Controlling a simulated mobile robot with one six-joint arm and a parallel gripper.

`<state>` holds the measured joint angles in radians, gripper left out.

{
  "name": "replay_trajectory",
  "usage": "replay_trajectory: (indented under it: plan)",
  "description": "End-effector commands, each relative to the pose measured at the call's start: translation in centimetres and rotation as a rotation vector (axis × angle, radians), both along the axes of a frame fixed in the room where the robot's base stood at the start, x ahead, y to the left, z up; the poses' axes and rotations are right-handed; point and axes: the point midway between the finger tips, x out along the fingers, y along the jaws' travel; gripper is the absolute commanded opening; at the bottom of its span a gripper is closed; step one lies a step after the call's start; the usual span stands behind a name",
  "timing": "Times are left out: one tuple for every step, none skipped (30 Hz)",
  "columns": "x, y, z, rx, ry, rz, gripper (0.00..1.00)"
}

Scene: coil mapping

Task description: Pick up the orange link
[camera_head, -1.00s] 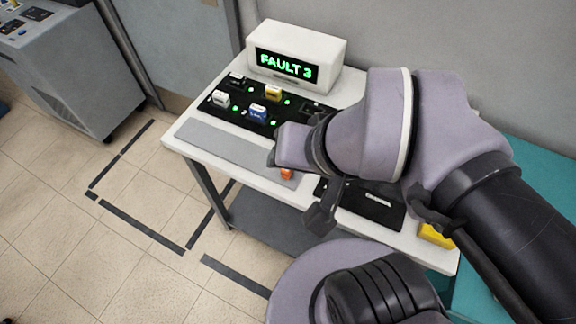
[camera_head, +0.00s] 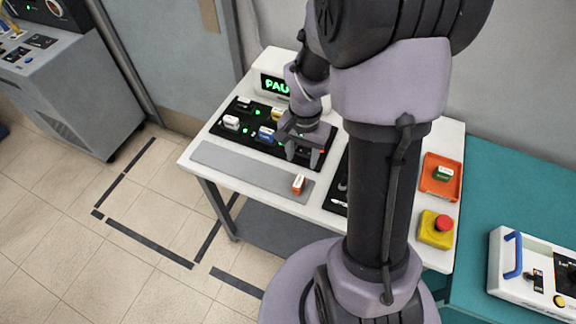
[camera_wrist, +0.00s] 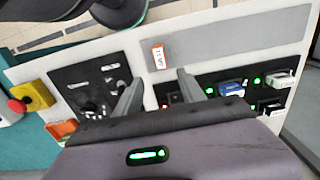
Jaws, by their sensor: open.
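The orange link (camera_head: 298,184) is a small orange block with a white label, at the right end of the grey strip on the white table. It also shows in the wrist view (camera_wrist: 159,56), beyond my fingertips and roughly between them. My gripper (camera_head: 304,157) is open and empty. It is above the right part of the black panel, behind the link and apart from it. In the wrist view my gripper (camera_wrist: 158,80) shows two separated dark fingers.
The black panel (camera_head: 240,131) holds white, blue and yellow links with green lights; one light is red. A display box (camera_head: 262,74) stands behind it, partly hidden. An orange tray (camera_head: 428,193) with a green link and a yellow red-button box (camera_head: 432,236) are at the right.

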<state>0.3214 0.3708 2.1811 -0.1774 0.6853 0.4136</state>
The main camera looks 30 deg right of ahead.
Motion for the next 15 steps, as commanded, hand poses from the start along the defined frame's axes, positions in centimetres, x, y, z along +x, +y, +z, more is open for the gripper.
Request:
replay_trajectory:
  plan:
    - [-0.1, 0.1, -2.1, 0.002, 0.004, 0.000, 0.47]
    - [-0.1, 0.1, -2.8, 0.002, 0.004, 0.001, 0.47]
    - [-0.1, 0.1, -3.8, 0.001, 0.003, 0.002, 0.47]
    - [-0.1, 0.1, -4.3, 0.000, 0.003, 0.002, 0.47]
    - [-0.1, 0.1, -4.8, 0.001, 0.002, 0.002, 0.47]
    - [-0.1, 0.1, -5.3, 0.001, 0.002, 0.001, 0.47]
    - [0.0, 0.1, -5.5, 0.001, 0.001, 0.001, 0.47]
    - [0.0, 0.1, -5.7, 0.001, -0.001, 0.001, 0.47]
    - [-0.1, 0.2, -6.2, 0.001, 0.001, 0.002, 0.47]
    - [-0.2, 0.3, -6.8, 0.001, 0.002, 0.002, 0.47]
    - [-0.3, 0.4, -7.5, 0.001, 0.002, 0.004, 0.47]
    - [-0.5, 0.7, -8.4, 0.001, 0.002, 0.004, 0.47]
    - [-0.6, 0.8, -9.0, 0.001, 0.002, 0.004, 0.47]
    - [-0.6, 0.9, -9.6, 0.001, 0.002, 0.004, 0.47]
    - [-0.6, 0.9, -10.2, 0.001, 0.001, 0.003, 0.47]
